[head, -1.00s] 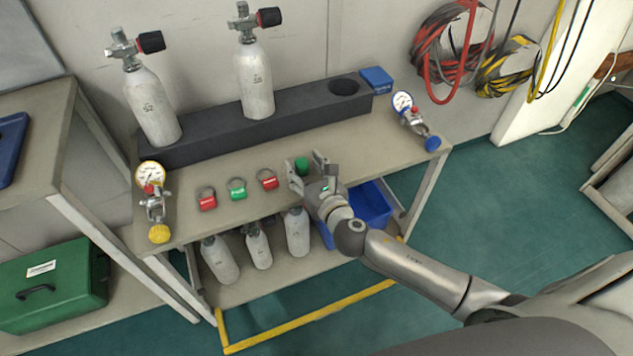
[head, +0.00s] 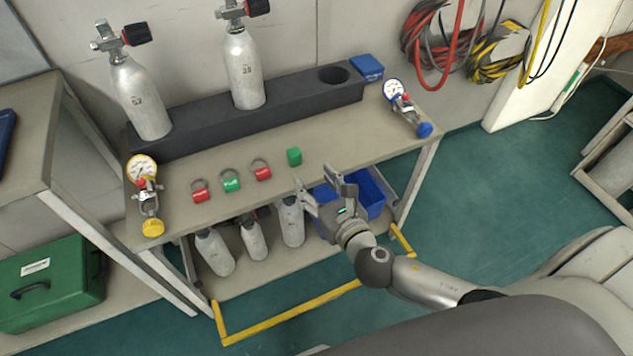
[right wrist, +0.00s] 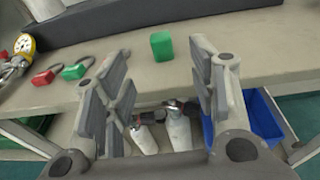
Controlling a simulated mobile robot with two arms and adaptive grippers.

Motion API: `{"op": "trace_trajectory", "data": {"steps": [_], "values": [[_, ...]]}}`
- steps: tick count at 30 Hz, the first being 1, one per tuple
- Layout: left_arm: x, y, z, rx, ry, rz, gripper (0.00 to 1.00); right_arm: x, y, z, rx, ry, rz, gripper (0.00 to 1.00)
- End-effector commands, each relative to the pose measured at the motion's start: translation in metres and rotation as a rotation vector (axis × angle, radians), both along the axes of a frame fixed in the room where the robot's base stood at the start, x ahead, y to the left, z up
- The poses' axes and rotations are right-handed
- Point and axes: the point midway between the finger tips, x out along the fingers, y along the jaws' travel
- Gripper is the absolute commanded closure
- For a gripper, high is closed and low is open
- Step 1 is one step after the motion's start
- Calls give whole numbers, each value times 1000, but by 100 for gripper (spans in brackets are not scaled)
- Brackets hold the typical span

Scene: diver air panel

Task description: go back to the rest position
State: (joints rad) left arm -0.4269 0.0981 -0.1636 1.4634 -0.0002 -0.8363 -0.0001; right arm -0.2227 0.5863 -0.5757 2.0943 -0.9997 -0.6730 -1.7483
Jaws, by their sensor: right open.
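My right gripper (head: 325,192) is open and empty in the head view, just off the front edge of the bench (head: 215,208). In the right wrist view its two fingers (right wrist: 158,100) stand wide apart with nothing between them. A small green block (head: 294,157) stands on the bench beyond the fingertips, apart from them; it also shows in the right wrist view (right wrist: 161,46). My left gripper is not in view.
Two cylinders (head: 243,70) (head: 140,98) stand in the dark rack (head: 205,118). A blue bin (head: 370,192) sits below.

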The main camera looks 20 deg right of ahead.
Motion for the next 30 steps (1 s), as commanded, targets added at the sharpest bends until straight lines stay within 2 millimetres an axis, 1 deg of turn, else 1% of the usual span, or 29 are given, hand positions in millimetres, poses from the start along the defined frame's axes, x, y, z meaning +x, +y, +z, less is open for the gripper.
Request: {"op": "trace_trajectory", "data": {"steps": [9, 11, 14, 17, 18, 19, 20, 21, 23, 24, 26, 27, 29, 30], "values": [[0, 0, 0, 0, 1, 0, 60, 0, -1, -2, 9, 6, -4, 48], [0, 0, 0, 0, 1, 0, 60, 1, -3, -9, 46, 25, -21, 48], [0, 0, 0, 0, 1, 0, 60, 0, -14, -35, 191, 99, -95, 48], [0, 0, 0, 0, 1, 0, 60, -5, -30, -78, 440, 210, -235, 48], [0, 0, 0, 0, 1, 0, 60, -10, -36, -98, 555, 256, -306, 48], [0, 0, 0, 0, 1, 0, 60, -14, -42, -113, 644, 289, -364, 48], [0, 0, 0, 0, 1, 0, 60, -19, -46, -129, 732, 320, -425, 48], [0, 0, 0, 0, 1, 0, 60, -27, -51, -150, 851, 359, -513, 48], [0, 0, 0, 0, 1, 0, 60, -42, -58, -181, 1031, 408, -653, 48], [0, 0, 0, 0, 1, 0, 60, -54, -61, -202, 1153, 436, -756, 48], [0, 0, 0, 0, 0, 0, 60, -75, -64, -234, 1334, 466, -926, 48], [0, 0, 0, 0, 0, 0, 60, -91, -64, -253, 1450, 478, -1042, 48], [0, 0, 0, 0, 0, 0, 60, -115, -62, -280, 1610, 481, -1220, 48], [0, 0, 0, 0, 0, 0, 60, -130, -60, -296, 1706, 475, -1334, 48]]}}
